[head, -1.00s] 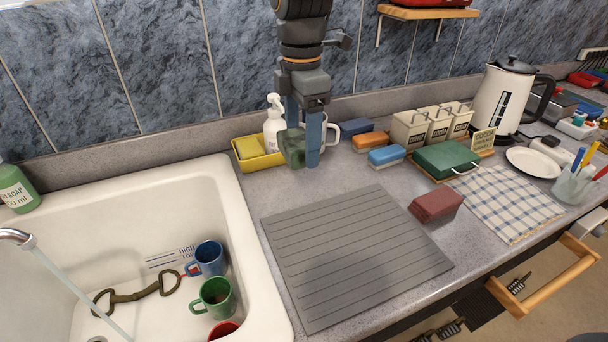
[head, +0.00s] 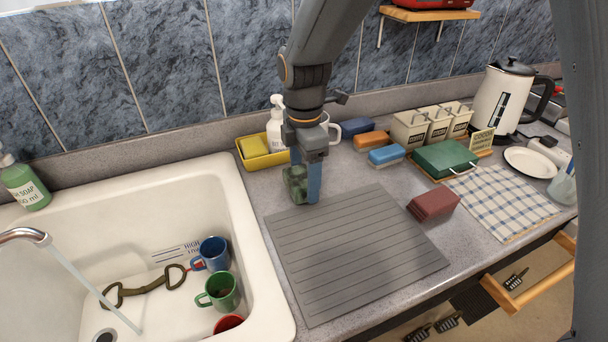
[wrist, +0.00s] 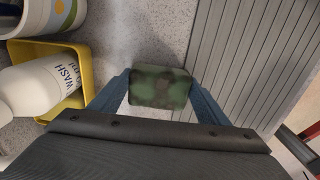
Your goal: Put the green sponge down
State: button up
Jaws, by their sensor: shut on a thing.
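My gripper (head: 305,184) points down over the counter, near the far left corner of the grey ridged drying mat (head: 350,262). Its blue fingers are shut on the green sponge (head: 296,186), which is mottled dark green. In the wrist view the sponge (wrist: 160,88) sits between the two fingertips, beside the mat's edge. I cannot tell whether the sponge touches the counter.
A yellow caddy (head: 262,160) with a yellow sponge and a white bottle (head: 276,132) stands behind to the left. The sink (head: 120,215) with mugs is at left. The mat is empty.

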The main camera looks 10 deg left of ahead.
aim_at(304, 176)
jog(key=shift+f, duration=0.15)
jog(key=shift+f, duration=0.2)
jog(key=o, duration=0.8)
notch_tip(304, 176, up, 13)
jog(key=b, duration=0.3)
jog(key=shift+f, duration=0.1)
